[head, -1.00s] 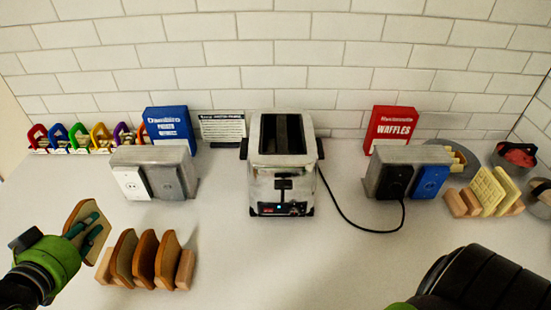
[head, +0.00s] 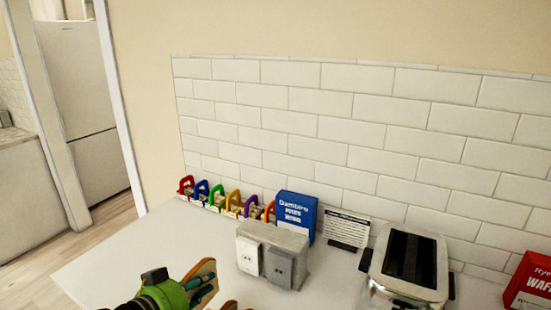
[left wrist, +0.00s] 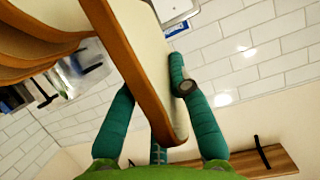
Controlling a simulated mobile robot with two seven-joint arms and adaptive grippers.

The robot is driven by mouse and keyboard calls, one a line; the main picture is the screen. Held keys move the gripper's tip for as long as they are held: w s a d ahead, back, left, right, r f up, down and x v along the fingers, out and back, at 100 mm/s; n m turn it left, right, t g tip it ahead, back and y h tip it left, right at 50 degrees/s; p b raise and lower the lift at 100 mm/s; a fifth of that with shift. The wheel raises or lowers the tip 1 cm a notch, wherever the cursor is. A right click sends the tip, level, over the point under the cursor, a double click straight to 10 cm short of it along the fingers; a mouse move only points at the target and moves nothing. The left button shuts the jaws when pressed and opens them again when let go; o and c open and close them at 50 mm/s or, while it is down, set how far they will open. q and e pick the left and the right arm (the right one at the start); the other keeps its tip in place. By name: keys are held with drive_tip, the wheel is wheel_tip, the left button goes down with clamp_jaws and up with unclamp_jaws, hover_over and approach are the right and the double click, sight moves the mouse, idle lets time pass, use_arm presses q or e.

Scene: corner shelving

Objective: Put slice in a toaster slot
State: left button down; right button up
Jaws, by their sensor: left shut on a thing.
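My left gripper (head: 203,288) is at the bottom of the head view, shut on a bread slice (head: 203,270) with a brown crust. In the left wrist view, the teal fingers of the left gripper (left wrist: 152,95) clasp the slice (left wrist: 148,60) from both sides, and it stands edge-on to the camera. The toaster (head: 408,262) is silver with dark slots on top, at the lower right of the head view, well right of the slice. Its lower front is cut off. My right gripper is out of view.
A grey outlet box (head: 272,252) stands between the gripper and the toaster. Behind it are a blue box (head: 296,215), a sign (head: 346,229) and several coloured padlock-like items (head: 228,200). A red box (head: 530,285) is at right. Other slices (left wrist: 35,45) fill the wrist view's upper left.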

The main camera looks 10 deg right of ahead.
sight(198, 268)
use_arm(q)
wheel_tip(198, 268, up, 7)
drive_tip(key=p, duration=0.4)
drive_tip(key=shift+p, duration=0.3)
drive_tip(key=s+a+f+m+g+h+b, duration=0.1)
drive_tip(key=s+a+f+m+b, duration=0.1)
drive_tip(key=s, duration=0.5)
drive_tip(key=s+a+f+m+g+h+b, duration=0.2)
drive_tip(key=s+a+f+b, duration=0.3)
drive_tip(key=s+f, duration=0.1)
drive_tip(key=shift+s+a+g+h, duration=0.3)
drive_tip(key=shift+s, duration=0.15)
